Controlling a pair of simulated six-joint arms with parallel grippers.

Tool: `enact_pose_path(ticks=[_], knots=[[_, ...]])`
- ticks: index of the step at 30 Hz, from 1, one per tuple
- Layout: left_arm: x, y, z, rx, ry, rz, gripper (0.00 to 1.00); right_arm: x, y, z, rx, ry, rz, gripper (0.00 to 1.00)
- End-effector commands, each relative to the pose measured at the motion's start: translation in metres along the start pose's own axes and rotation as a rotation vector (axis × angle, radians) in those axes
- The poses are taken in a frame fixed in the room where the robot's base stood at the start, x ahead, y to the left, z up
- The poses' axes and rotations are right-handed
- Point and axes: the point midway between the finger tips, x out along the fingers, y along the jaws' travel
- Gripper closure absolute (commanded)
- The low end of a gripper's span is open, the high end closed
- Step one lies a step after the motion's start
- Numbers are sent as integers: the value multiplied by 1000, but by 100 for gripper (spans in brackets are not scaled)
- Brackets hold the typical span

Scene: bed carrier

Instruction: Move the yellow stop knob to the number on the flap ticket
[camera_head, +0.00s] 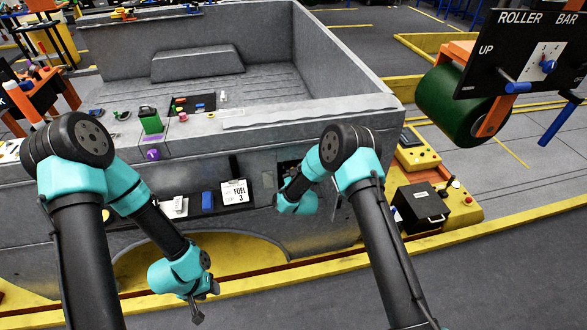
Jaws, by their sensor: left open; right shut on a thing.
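A white ticket reading "FUEL 3" (234,192) stands upright on the dark ledge on the near side of the grey truck bed. I cannot tell if it is the flap ticket. A small yellow round shape (107,215) shows between my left arm's links; I cannot tell if it is the stop knob. My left gripper (198,312) is open and empty, pointing down low in front of the bed side. My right gripper's wrist is at the dark opening (290,166) in the bed side, right of the ticket. Its fingertips and the thing it grips are hidden.
A blue block (207,201) and white cards (174,207) sit on the ledge. A green box (150,120) and small parts lie on the bed rim. At right are a black case (423,207), a yellow box (415,153) and the ROLLER BAR panel (525,50).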

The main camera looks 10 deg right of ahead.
Motion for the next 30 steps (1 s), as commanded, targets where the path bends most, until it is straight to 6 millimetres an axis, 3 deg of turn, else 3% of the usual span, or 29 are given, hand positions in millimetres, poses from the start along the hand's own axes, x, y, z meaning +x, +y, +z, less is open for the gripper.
enact_pose_path(ticks=[13, 30], knots=[[0, 0, 0, 0, 0, 0, 57, 0, 0, 0, -287, 0, 0, 89], [0, 0, 0, 0, 0, 0, 57, 0, 0, 0, -334, 0, 0, 89]])
